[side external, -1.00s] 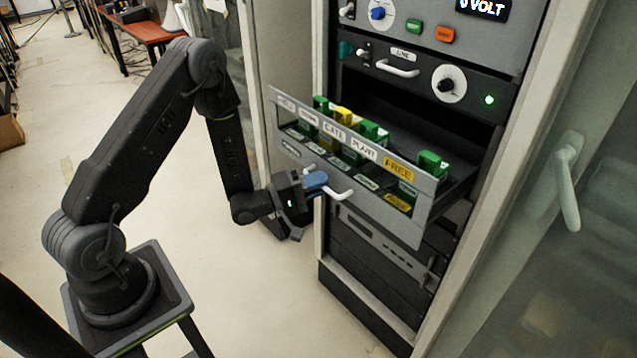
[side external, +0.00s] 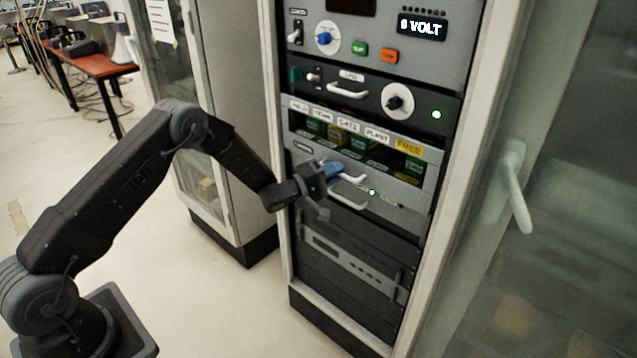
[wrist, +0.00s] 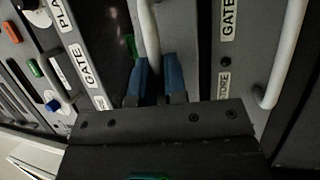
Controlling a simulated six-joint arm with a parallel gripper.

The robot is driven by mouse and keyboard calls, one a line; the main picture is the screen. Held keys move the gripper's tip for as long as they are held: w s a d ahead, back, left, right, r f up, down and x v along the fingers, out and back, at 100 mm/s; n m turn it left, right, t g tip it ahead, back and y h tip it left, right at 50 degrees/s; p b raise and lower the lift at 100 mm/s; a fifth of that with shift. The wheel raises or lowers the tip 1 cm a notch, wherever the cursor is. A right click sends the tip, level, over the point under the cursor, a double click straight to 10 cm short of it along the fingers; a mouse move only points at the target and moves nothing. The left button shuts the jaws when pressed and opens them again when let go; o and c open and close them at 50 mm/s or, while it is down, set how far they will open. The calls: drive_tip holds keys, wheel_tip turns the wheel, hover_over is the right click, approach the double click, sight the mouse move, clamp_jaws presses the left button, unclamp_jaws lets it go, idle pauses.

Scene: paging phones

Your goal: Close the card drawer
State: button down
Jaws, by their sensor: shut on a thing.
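In the wrist view, the blue fingertips of my gripper (wrist: 158,80) are shut on the pale handle bar (wrist: 149,35). The gripper hides part of the handle.
Above the drawer is a black panel (side external: 420,112) with a white handle, a dial and a green light. An open glass door (side external: 575,200) with a handle stands at the right.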

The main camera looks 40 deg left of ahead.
drive_tip(key=shift+w, duration=1.75)
drive_tip(key=shift+r, duration=0.1)
drive_tip(key=c, duration=1.2)
unclamp_jaws()
drive_tip(key=shift+s+f, duration=0.1)
drive_tip(key=shift+f, duration=0.1)
drive_tip(key=shift+s+f, duration=0.1)
drive_tip(key=v, duration=1.3)
drive_tip(key=shift+s+a+r, duration=0.2)
drive_tip(key=shift+r, duration=0.05)
